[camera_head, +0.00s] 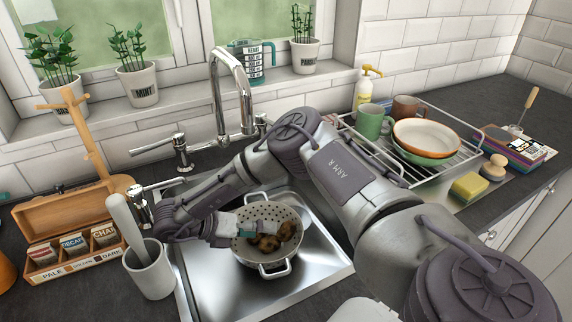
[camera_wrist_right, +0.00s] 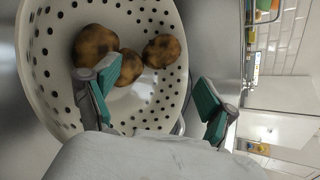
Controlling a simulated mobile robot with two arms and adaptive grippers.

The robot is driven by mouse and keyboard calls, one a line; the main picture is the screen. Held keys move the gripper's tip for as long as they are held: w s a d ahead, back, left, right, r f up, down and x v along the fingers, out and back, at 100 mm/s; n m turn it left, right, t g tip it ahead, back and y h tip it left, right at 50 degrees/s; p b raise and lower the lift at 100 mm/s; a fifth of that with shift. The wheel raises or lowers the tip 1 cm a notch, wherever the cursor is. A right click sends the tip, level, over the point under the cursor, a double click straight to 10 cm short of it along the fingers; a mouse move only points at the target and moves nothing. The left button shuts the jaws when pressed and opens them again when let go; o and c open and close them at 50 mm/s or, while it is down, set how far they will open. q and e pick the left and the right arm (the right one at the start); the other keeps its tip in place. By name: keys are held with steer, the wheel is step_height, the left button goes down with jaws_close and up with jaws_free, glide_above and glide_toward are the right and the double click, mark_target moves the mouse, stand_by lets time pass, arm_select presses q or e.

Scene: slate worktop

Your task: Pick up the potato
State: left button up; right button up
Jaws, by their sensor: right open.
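Three brown, dark-mottled potatoes lie together in a cream perforated colander (camera_head: 272,212), which stands in the steel sink. In the right wrist view the potatoes are a left one (camera_wrist_right: 95,45), a middle one (camera_wrist_right: 130,68) and a right one (camera_wrist_right: 161,51); in the head view the potatoes (camera_head: 268,243) are partly hidden by my gripper. My right gripper (camera_head: 250,232) reaches over the colander's left side. Its teal-padded fingers (camera_wrist_right: 157,100) are spread apart with nothing between them. One finger is close to the left and middle potatoes; I cannot tell whether it touches. My left gripper is not in view.
A chrome faucet (camera_head: 233,90) rises behind the sink. A mortar with pestle (camera_head: 150,272) and a wooden tea box (camera_head: 75,254) stand left. A dish rack (camera_head: 400,172) with mugs and bowls, a yellow sponge (camera_head: 469,187) and a brush are right. The sink floor right of the colander is clear.

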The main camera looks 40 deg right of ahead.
mark_target(280, 233)
steer(key=shift+s+d+f, duration=0.2)
steer(key=shift+d, duration=0.1)
steer(key=x, duration=0.5)
steer(key=shift+s+d, duration=0.15)
steer(key=shift+s, duration=0.05)
steer(key=shift+d+f, duration=0.1)
steer(key=shift+f, duration=0.1)
steer(key=c, duration=0.9)
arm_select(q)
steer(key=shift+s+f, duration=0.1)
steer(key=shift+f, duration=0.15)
arm_select(e)
steer(key=shift+r, duration=0.1)
steer(key=c, duration=0.5)
steer(key=shift+c, duration=0.5)
